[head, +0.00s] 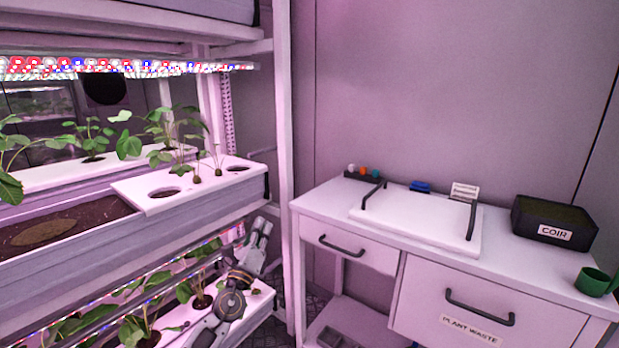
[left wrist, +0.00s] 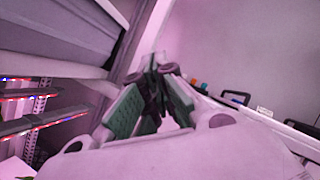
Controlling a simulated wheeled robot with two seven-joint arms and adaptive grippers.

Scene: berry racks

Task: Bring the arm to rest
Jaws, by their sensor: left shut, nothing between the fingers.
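My left gripper (head: 262,226) shows in the head view in front of the lower part of the berry rack (head: 60,280), pointing up. Its fingers are shut with nothing between them. In the left wrist view the gripper (left wrist: 155,65) shows its fingers closed together, with the rack to the left and the bench items to the right. Part of my left arm hides some of the lower rack tray (head: 262,300). My right gripper is in neither view.
A white bench (head: 330,213) stands at the right with a white tray (head: 410,228), a black box labelled COIR (head: 555,233) and a green cup (head: 592,283). Strawberry plants (head: 160,130) grow in the rack. A narrow gap lies between rack and bench.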

